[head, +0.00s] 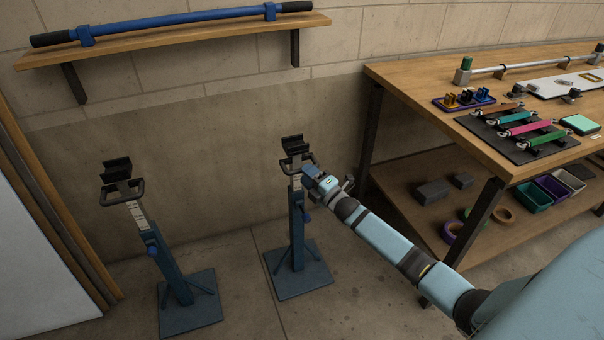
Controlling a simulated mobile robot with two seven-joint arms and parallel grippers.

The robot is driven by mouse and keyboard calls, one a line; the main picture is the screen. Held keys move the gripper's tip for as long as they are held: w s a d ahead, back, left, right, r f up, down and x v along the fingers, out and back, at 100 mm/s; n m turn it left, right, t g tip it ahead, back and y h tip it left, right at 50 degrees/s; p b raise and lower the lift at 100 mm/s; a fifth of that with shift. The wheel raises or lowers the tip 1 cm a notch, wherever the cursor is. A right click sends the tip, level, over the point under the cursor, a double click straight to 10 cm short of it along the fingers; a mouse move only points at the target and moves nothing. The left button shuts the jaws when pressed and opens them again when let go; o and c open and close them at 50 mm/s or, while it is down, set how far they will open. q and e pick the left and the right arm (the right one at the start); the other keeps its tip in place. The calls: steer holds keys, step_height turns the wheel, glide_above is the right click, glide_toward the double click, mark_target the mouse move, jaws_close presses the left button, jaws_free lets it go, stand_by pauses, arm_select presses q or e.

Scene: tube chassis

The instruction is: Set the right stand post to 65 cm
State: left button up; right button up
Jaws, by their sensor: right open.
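The right stand (297,235) is a blue post on a square base, standing upright on the floor. Its top carries a black cradle (293,145) and a dark handle loop (294,162) above a light scale strip. A blue knob (307,215) sits on its side. My right gripper (309,172) is open at the right side of the handle loop; I cannot tell whether it touches it. The scale reading is too small to read. The left stand (165,270) is similar, with its own cradle (117,170) and knob (152,248). My left gripper is not in view.
A wall shelf (190,35) holds a long blue bar (180,20). A workbench (420,85) with tools and parts stands at the right, with bins and tape rolls on its lower shelf (410,190). A white panel (35,250) leans at the left. Floor between the stands is clear.

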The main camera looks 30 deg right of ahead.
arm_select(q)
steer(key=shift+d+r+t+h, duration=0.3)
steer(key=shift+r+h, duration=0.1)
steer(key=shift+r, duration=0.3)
arm_select(e)
steer(key=shift+x, duration=1.45)
steer(key=shift+c, duration=0.4)
jaws_close()
steer(key=shift+f, duration=0.1)
